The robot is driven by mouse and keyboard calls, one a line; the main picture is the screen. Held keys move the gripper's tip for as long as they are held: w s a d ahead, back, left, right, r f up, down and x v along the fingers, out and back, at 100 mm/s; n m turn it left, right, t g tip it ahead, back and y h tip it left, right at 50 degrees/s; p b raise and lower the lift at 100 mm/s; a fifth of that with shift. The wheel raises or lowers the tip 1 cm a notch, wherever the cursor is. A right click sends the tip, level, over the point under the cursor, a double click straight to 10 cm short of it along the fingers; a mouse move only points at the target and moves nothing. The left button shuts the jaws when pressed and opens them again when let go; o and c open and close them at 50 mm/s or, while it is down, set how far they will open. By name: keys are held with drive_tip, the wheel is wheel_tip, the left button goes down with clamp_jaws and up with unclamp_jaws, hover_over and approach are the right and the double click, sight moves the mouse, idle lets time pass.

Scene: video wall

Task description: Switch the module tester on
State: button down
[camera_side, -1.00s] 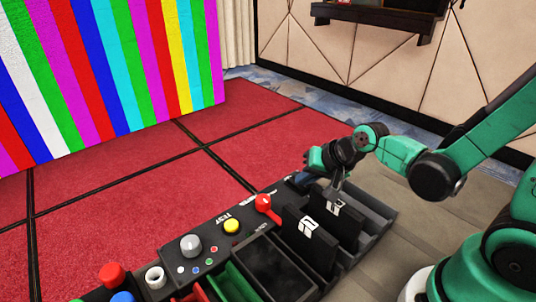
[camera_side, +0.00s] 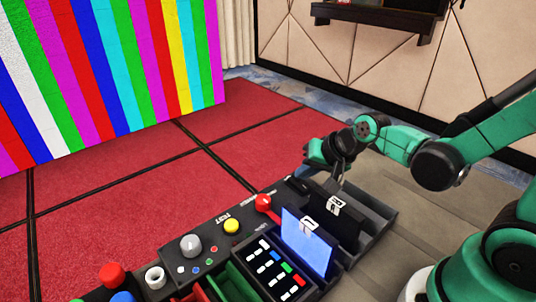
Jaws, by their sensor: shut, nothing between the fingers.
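The module tester is a dark console (camera_side: 212,262) running along the bottom of the side view, with "TEST" lettering on its top. The flat panel (camera_side: 276,268) in front shows lit white, blue, green and red tiles. A dark rocker-like part (camera_side: 298,185) sits at the far right end. My gripper (camera_side: 342,177) is shut and empty, just right of that part and above the console's far end. Whether its fingertips touch anything is hard to tell.
A dark module (camera_side: 330,205) stands upright near my gripper. Red carpet and a striped video wall (camera_side: 110,60) lie beyond.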

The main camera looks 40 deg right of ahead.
sight(302, 186)
drive_tip(key=shift+w+r, duration=0.2)
drive_tip(key=shift+r, duration=1.05)
drive_tip(key=shift+w+r, duration=0.15)
drive_tip(key=shift+r, duration=1.1)
drive_tip(key=s+a+r+n+h, duration=0.1)
drive_tip(key=s+n, duration=0.4)
drive_tip(key=n, duration=0.3)
drive_tip(key=shift+s+r, duration=0.25)
drive_tip(key=shift+s, duration=0.1)
drive_tip(key=shift+a, duration=0.1)
